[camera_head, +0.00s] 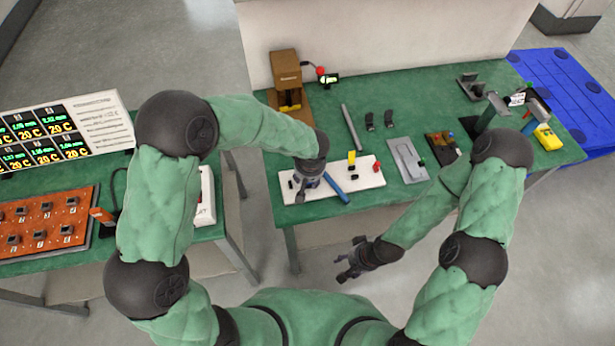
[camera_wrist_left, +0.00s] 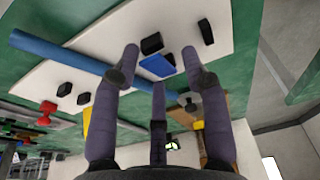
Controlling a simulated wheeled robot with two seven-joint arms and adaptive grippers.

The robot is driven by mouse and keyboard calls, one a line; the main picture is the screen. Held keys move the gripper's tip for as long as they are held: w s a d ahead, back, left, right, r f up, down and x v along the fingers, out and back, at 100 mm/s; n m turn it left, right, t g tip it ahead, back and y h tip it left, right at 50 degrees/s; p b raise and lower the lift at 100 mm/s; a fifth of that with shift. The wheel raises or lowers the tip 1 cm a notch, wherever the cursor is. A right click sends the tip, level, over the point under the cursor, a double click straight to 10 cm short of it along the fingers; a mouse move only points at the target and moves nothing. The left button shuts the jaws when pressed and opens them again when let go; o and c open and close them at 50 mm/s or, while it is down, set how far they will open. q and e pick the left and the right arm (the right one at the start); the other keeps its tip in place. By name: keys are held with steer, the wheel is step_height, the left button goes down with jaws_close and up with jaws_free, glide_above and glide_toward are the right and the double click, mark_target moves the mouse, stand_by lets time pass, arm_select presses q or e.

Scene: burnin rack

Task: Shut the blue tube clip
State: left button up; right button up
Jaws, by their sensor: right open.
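A white board (camera_head: 357,178) lies near the front edge of the green table and carries a blue tube (camera_head: 336,188). In the left wrist view the blue tube (camera_wrist_left: 60,52) runs slantwise over the board. A small flat blue piece (camera_wrist_left: 157,66), seemingly the blue tube clip, sits between black blocks; I cannot tell whether it is shut. My left gripper (camera_wrist_left: 159,66) is over the board with its fingers spread around the view of this piece, holding nothing visible; contact is unclear. My right gripper (camera_head: 346,270) is open and empty in front of the table, above the floor.
A yellow block (camera_head: 351,157) and a red part (camera_head: 376,167) stand on the board. A brown fixture (camera_head: 286,78) stands behind it. A grey rod (camera_head: 351,127) and grey plate (camera_head: 408,159) lie nearby. A left table holds an orange board (camera_head: 42,222).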

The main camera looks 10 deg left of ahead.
arm_select(q)
steer(key=v, duration=1.2)
steer(key=shift+c, duration=0.3)
